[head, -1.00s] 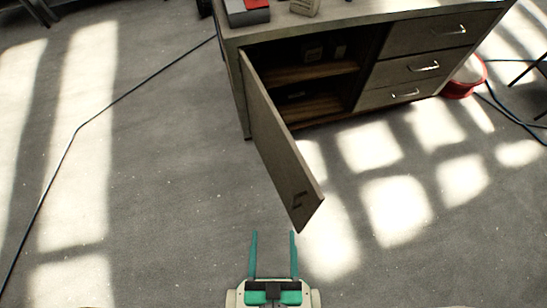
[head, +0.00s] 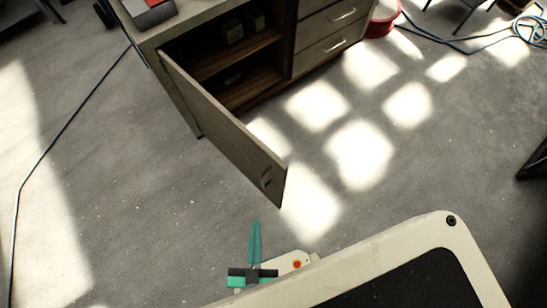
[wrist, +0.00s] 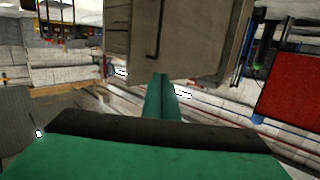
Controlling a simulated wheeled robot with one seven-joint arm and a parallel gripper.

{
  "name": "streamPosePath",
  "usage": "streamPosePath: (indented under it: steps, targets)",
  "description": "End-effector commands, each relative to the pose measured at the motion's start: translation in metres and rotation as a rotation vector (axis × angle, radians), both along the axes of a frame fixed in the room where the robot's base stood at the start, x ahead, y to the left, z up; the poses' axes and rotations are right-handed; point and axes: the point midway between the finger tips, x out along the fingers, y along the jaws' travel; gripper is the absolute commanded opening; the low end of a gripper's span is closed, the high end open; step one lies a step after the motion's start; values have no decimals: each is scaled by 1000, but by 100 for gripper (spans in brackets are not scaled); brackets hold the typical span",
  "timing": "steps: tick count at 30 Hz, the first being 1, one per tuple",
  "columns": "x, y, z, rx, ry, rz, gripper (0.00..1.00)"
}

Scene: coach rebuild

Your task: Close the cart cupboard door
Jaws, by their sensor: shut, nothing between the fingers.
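The cart cupboard door (head: 225,135) stands wide open, hinged at the left side of the cart (head: 180,25). Its handle (head: 265,178) is near the free end. My gripper (head: 256,224) is shut and empty, its green fingers together, a little below the door's free end in the head view. In the wrist view a door panel (wrist: 205,40) with a dark handle (wrist: 155,30) fills the top centre, just beyond the fingertips (wrist: 160,78). I cannot tell whether they touch it.
The open compartment has a shelf (head: 225,58) with small items on it. Drawers (head: 325,30) are to its right. A red tub (head: 382,22) and a coiled cable (head: 530,28) lie farther right. A cable (head: 70,120) runs along the floor at left. The floor around the door is clear.

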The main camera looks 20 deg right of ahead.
Motion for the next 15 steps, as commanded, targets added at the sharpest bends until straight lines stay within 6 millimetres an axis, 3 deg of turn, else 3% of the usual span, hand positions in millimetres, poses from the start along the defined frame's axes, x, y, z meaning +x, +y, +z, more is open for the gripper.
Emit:
streamPosePath:
  steps: [6,15]
  targets:
    - [7,11,-27,-17,-40,-222,0]
    - [30,23,-52,-62,-76,-525,0]
